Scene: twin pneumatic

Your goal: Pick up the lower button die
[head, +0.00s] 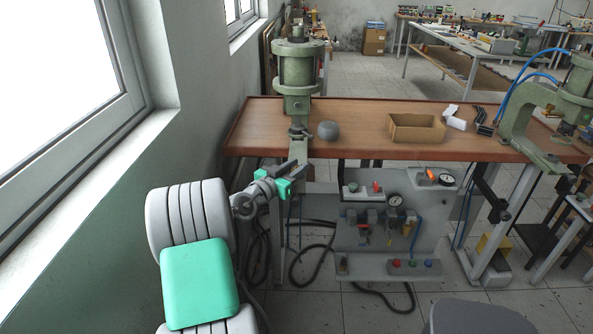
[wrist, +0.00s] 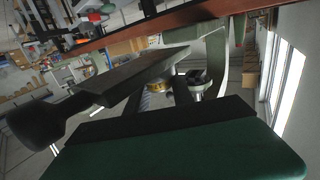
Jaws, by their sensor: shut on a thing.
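My gripper (head: 302,168), with green finger bodies, is at the front edge of the bench, just below the lower part of the left green press (head: 298,66). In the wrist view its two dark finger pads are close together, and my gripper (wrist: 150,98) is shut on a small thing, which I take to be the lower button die. A small brass-coloured round piece (wrist: 157,87) shows in the gap between the pads; I cannot tell whether it is the held die. In the head view the fingers hide what they hold.
A grey round object (head: 328,131) stands on the wooden bench (head: 360,113) right of the press. A cardboard tray (head: 417,128) lies farther right. Below the bench is a pneumatic panel (head: 380,265) with gauges and hoses. A second press (head: 545,115) stands at right. The wall and window are close at left.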

